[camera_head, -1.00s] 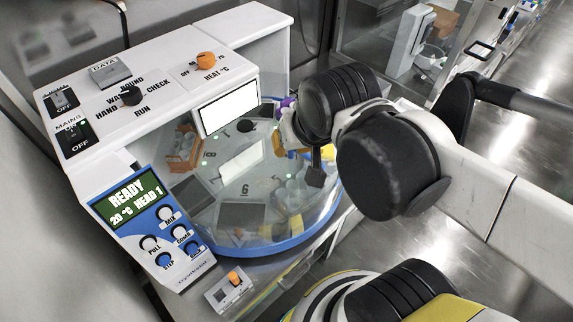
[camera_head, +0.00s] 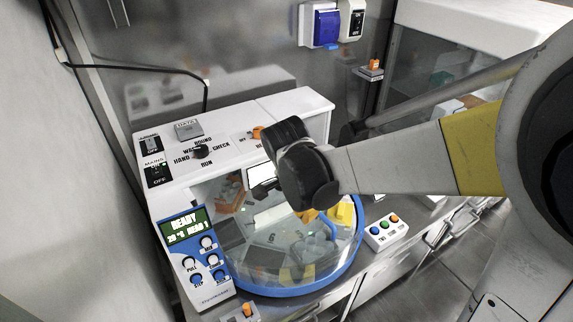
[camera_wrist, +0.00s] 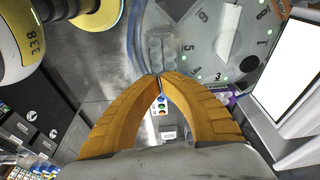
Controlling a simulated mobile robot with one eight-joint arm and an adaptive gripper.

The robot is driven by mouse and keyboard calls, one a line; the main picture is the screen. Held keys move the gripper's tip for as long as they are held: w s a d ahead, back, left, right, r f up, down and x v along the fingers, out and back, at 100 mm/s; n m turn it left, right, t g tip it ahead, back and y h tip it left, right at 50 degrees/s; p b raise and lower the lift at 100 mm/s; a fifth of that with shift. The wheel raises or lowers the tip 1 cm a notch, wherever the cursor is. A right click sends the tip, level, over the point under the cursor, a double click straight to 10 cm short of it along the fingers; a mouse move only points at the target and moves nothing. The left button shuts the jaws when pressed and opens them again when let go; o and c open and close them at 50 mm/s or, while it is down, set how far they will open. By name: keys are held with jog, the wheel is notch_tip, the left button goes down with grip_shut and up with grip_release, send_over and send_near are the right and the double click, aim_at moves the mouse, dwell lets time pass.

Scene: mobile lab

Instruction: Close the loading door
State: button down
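The machine has a round clear cover with a blue rim (camera_head: 290,289) over a numbered carousel; the carousel (camera_wrist: 215,45) also shows in the wrist view. I cannot pick out the loading door clearly from the clear cover, nor tell how far open it is. My gripper (camera_wrist: 160,76) has two orange-yellow fingers whose tips come together, with nothing seen between them. The tips appear close to the clear cover's curved edge; contact cannot be told. In the head view my dark arm joint hides most of the gripper, with yellow parts showing by the cover's right side.
A small box with coloured buttons (camera_head: 385,232) stands right of the cover. The control panel (camera_head: 196,262) reads READY at the front left. A white console with knobs (camera_head: 230,140) runs behind the cover. A glass-fronted cabinet (camera_head: 430,70) stands at the back right.

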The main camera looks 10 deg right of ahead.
jog(key=b, duration=0.1)
send_near(317, 234)
jog(key=f, duration=0.1)
jog(key=a+f, duration=0.1)
jog(key=f, duration=0.1)
jog(key=shift+s+a, duration=0.15)
jog(key=shift+s, duration=0.05)
jog(key=shift+w+d+f, duration=0.1)
jog(key=shift+w+d, duration=0.1)
jog(key=shift+d, duration=0.3)
jog(key=shift+w+d+f, duration=0.1)
jog(key=shift+w+d, duration=0.15)
jog(key=shift+d, duration=0.3)
jog(key=shift+w+d+f, duration=0.2)
jog(key=shift+d, duration=0.3)
jog(key=shift+d, duration=0.15)
